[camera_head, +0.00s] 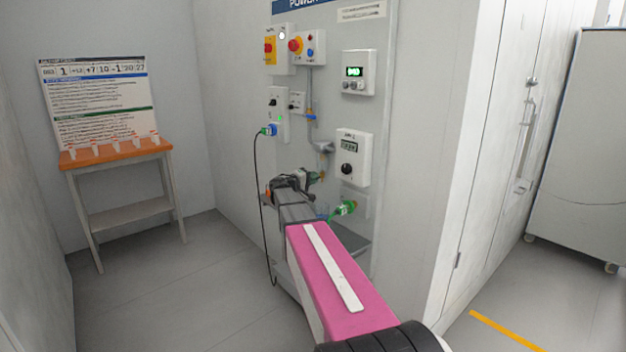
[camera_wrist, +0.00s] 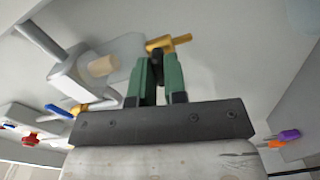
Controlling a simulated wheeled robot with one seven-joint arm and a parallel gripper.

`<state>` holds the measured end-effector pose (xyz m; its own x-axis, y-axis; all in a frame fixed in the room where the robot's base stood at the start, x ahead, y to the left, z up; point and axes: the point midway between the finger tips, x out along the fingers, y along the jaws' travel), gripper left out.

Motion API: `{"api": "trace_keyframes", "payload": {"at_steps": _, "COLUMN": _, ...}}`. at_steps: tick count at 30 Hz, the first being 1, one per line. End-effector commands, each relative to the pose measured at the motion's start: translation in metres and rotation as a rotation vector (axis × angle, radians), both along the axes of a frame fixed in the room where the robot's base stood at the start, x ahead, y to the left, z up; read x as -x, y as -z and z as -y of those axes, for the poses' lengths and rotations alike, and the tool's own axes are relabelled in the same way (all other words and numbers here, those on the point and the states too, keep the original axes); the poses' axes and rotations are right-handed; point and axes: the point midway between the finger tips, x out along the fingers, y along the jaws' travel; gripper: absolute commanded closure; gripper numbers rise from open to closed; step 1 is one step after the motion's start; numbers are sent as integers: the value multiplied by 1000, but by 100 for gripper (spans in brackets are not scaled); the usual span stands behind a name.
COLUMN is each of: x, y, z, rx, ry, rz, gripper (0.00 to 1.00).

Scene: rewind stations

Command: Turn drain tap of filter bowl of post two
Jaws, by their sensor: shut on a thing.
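In the wrist view the drain tap (camera_wrist: 168,43) is a small brass piece at the end of the filter bowl. The filter bowl (camera_wrist: 125,48) is pale and see-through, with a tan core inside, to the left of my fingers. My gripper (camera_wrist: 160,60) has green fingers, shut on the tap at their tips; the fingers hide part of it. In the head view the grey filter head (camera_head: 323,147) is on the panel, and my gripper (camera_head: 314,177) is just below it. My own arm hides the area beneath.
The panel (camera_head: 398,75) carries a meter box (camera_head: 353,157), a green-lit display box (camera_head: 358,72) and red and yellow switches (camera_head: 295,46). A black cable (camera_head: 258,190) hangs at left. An orange-topped table (camera_head: 115,152) stands further left; floor between is clear.

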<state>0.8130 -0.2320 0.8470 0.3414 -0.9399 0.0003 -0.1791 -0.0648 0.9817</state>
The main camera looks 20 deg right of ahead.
Motion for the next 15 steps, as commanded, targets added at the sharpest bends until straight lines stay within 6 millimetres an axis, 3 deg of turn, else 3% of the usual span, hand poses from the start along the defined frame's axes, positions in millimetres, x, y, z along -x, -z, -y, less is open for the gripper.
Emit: {"api": "trace_keyframes", "payload": {"at_steps": 15, "x": 0, "y": 0, "z": 0, "rx": 66, "ry": 0, "rz": -187, "gripper": 100}}
